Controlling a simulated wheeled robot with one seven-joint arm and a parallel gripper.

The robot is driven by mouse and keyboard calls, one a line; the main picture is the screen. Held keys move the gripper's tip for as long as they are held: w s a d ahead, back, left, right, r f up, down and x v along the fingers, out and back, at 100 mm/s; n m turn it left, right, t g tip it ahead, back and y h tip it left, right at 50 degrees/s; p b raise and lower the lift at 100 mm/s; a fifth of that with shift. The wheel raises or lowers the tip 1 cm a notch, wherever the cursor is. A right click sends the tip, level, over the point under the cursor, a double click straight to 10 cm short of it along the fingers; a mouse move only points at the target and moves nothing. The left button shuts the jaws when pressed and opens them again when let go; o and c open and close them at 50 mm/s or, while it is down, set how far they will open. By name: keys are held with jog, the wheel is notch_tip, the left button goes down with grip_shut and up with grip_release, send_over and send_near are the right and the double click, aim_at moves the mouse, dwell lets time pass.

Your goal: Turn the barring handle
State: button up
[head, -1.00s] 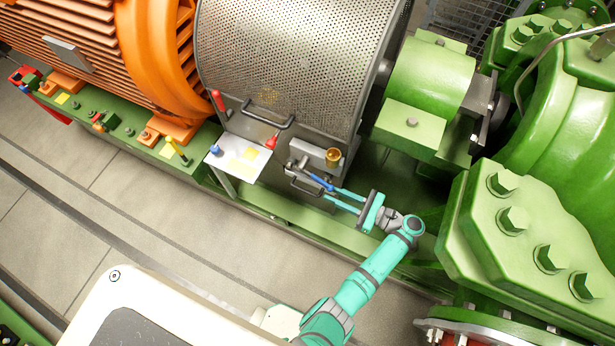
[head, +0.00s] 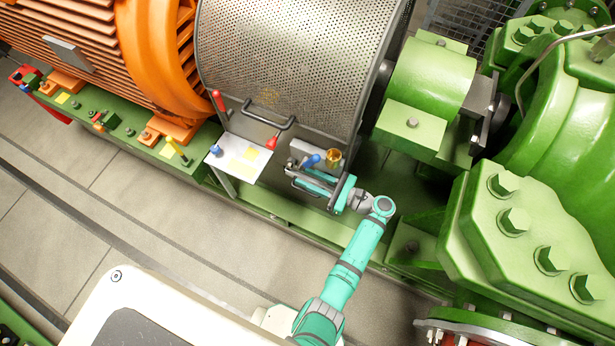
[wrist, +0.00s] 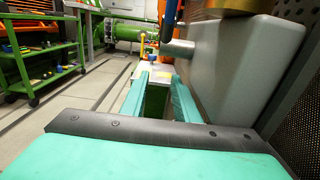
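The barring handle, with a blue grip (head: 311,161), is on a grey box (head: 301,148) on the guard's front. The grip stands near the box's upper middle, left of a brass cup. My gripper (head: 305,181) is just below the grip, alongside the box front. In the wrist view both teal fingers of my gripper (wrist: 158,80) are apart with nothing between them. The blue grip (wrist: 168,25) appears there at the top, above the fingertips and outside the gap. A grey shaft (wrist: 178,47) joins the box's side. Contact between finger and handle cannot be told.
A brass cup (head: 333,156) sits close right of the grip. A small shelf (head: 237,163) with a blue knob and a red-knobbed lever (head: 271,142) are at left. The perforated guard (head: 290,60) rises behind. The floor (head: 200,235) in front is clear.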

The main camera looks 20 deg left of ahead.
jog(key=shift+s, duration=0.2)
grip_shut()
jog(key=shift+w, duration=0.15)
dwell(0.7)
jog(key=shift+a, duration=0.1)
grip_release()
dwell(0.4)
